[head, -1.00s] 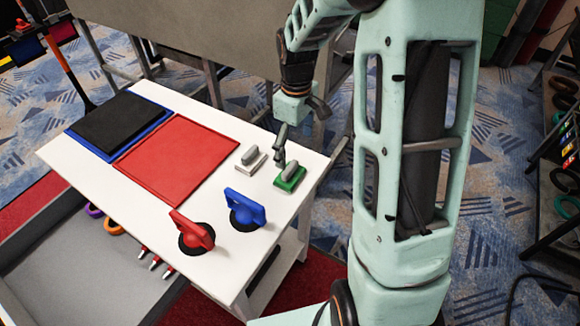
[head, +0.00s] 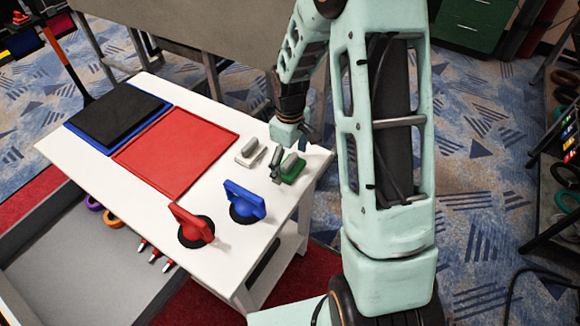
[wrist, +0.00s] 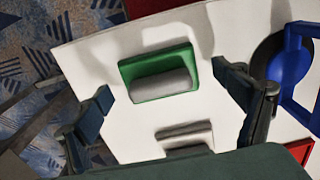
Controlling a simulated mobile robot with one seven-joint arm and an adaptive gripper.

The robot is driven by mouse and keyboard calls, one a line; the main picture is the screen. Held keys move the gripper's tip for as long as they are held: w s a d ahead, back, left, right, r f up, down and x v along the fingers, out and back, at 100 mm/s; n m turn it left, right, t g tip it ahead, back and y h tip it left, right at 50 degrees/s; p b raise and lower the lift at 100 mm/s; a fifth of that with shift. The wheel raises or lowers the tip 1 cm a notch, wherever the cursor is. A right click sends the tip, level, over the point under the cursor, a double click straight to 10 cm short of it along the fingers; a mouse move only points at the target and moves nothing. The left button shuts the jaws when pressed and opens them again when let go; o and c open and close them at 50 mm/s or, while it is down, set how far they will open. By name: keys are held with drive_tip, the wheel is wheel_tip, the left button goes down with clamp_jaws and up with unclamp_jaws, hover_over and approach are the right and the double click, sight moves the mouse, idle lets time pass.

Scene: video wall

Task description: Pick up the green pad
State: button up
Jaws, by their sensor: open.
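The green pad (head: 292,174) lies on the right end of the white table, with a grey handle on top. In the wrist view the green pad (wrist: 142,90) sits in the upper middle, between the spread fingers. My gripper (head: 288,152) is open and empty, pointing down over or very near the pad. In the wrist view my gripper (wrist: 161,82) has one finger to each side of the pad, with white table showing between. I cannot tell how high the tips are. In the head view my gripper partly covers the pad.
A white pad with grey handle (head: 246,158) lies just left of the green one. A blue suction cup (head: 244,201) and a red one (head: 190,224) stand nearer the front. A red tray (head: 178,150) and a blue tray with a black mat (head: 75,130) fill the white table's (head: 140,195) left part.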

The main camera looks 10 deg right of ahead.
sight(288, 160)
drive_tip(key=c, duration=1.4)
drive_tip(key=shift+r, duration=0.6)
drive_tip(key=r, duration=0.2)
drive_tip(key=shift+a+r, duration=0.2)
drive_tip(key=shift+r, duration=0.1)
drive_tip(key=s+a+r, duration=0.1)
drive_tip(key=a+r, duration=0.2)
drive_tip(key=a, duration=0.1)
drive_tip(key=s+a+r, duration=0.1)
drive_tip(key=a+r, duration=0.2)
drive_tip(key=a, duration=0.1)
drive_tip(key=s+a+r, duration=0.1)
drive_tip(key=a+r, duration=0.2)
drive_tip(key=a, duration=0.2)
drive_tip(key=shift+s+a+r, duration=0.1)
drive_tip(key=shift+s, duration=0.1)
